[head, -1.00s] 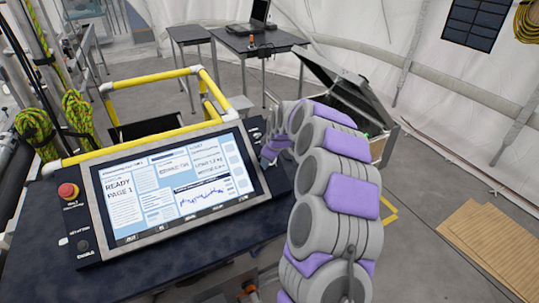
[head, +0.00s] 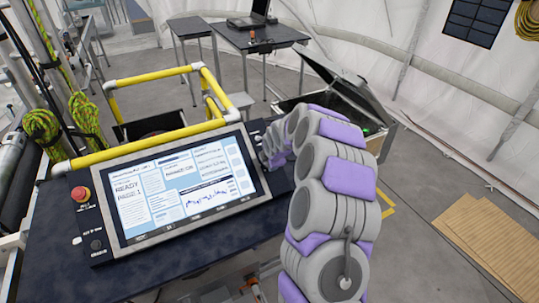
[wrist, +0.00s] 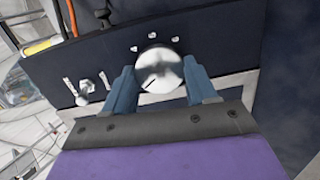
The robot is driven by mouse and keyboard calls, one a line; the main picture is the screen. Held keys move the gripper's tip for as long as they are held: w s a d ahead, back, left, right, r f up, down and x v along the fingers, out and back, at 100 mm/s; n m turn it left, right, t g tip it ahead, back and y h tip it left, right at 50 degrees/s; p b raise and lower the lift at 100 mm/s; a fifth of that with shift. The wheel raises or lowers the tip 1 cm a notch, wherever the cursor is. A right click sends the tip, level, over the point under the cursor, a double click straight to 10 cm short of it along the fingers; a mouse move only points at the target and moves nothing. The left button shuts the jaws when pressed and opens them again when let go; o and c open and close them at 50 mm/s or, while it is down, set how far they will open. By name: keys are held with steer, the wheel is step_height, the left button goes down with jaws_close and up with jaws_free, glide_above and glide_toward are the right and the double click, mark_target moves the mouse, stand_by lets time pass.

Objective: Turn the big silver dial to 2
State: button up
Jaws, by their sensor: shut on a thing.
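The big silver dial (wrist: 159,69) is a round metal knob on the dark panel in the wrist view. It has a dark pointer line toward its lower left. Several small white marks sit in an arc above it, too small to read. My gripper (wrist: 160,78) has a blue finger on each side of the dial and is shut on it. In the head view my gripper (head: 272,155) is at the right edge of the console screen, and my arm hides the dial there.
The console screen (head: 180,188) reads READY PAGE 1. A red emergency button (head: 81,194) is at its left. Small silver switches (wrist: 86,87) are left of the dial. Yellow rails (head: 150,75) stand behind the console. An open case (head: 340,90) stands beyond my arm.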

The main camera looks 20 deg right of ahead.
steer(key=shift+s+f+n+p, duration=0.1)
steer(key=shift+s+n+p, duration=0.05)
steer(key=shift+n+p, duration=0.85)
steer(key=o, duration=1.1)
steer(key=shift+c, duration=0.2)
steer(key=shift+d, duration=0.1)
steer(key=p+v, duration=0.1)
steer(key=v, duration=1.6)
steer(key=shift+s, duration=0.15)
